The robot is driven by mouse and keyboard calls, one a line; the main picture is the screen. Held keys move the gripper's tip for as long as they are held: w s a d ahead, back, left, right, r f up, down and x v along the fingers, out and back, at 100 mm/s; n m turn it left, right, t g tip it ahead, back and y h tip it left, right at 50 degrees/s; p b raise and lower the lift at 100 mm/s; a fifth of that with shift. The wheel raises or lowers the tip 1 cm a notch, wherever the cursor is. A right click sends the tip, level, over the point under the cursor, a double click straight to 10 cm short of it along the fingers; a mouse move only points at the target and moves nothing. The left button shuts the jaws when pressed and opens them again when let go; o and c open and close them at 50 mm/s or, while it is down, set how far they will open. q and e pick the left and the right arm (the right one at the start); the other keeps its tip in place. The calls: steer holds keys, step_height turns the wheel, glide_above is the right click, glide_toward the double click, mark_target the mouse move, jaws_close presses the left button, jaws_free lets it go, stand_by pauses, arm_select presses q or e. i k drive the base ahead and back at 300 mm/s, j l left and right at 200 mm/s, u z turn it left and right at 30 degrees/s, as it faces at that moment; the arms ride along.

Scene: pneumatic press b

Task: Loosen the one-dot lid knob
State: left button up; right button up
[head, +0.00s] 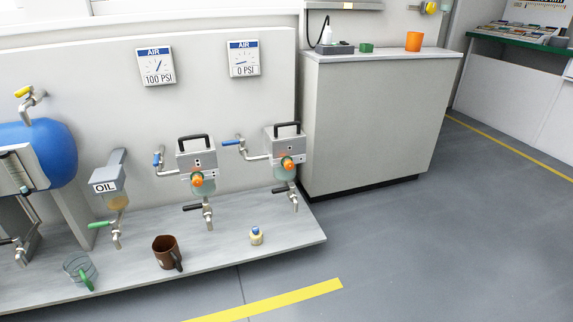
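A greenish vessel shows below each knob. Neither of my grippers is in view.
Air gauges reading 100 PSI (157,66) and 0 PSI (243,58) hang above. A brown mug (164,252), a small bottle (256,236) and a glass jug (75,268) stand on the low bench (215,255). Blue-handled and black-handled valves flank the units. The floor in front is clear.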

mark_target(288, 164)
steer(key=i+l+u, duration=0.1)
steer(key=i+l, duration=0.3)
steer(key=l, duration=0.25)
steer(key=i+l+u, duration=0.15)
steer(key=i+l, duration=0.25)
steer(key=l, duration=0.25)
steer(key=i+l+u, duration=0.15)
steer(key=l, duration=0.2)
steer(key=i+l, duration=0.2)
steer(key=l, duration=0.2)
steer(key=i+l+u, duration=0.15)
steer(key=l, duration=0.2)
